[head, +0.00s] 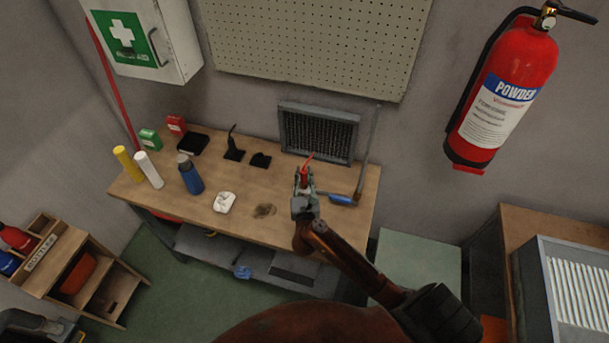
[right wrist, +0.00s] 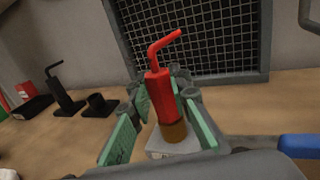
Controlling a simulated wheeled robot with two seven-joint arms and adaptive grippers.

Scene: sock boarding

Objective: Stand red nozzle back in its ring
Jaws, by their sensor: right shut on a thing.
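The red nozzle (head: 306,168) has a bent thin tip and a brownish lower end. In the right wrist view the nozzle (right wrist: 159,86) stands nearly upright between the green-padded fingers of my right gripper (right wrist: 168,103). My right gripper (head: 304,184) is shut on it, over the right part of the bench. An empty black ring holder (head: 260,160) is on the bench to the left of the gripper; it also shows in the right wrist view (right wrist: 100,105). A black nozzle (head: 233,147) stands in another holder further left. My left gripper is not in view.
The wooden bench (head: 320,232) has a dark stain (head: 264,211), a white crumpled cloth (head: 225,202) and a blue bottle (head: 190,176). A blue-handled tool (head: 342,199) lies right of the gripper. A framed dark grille (head: 318,132) stands behind.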

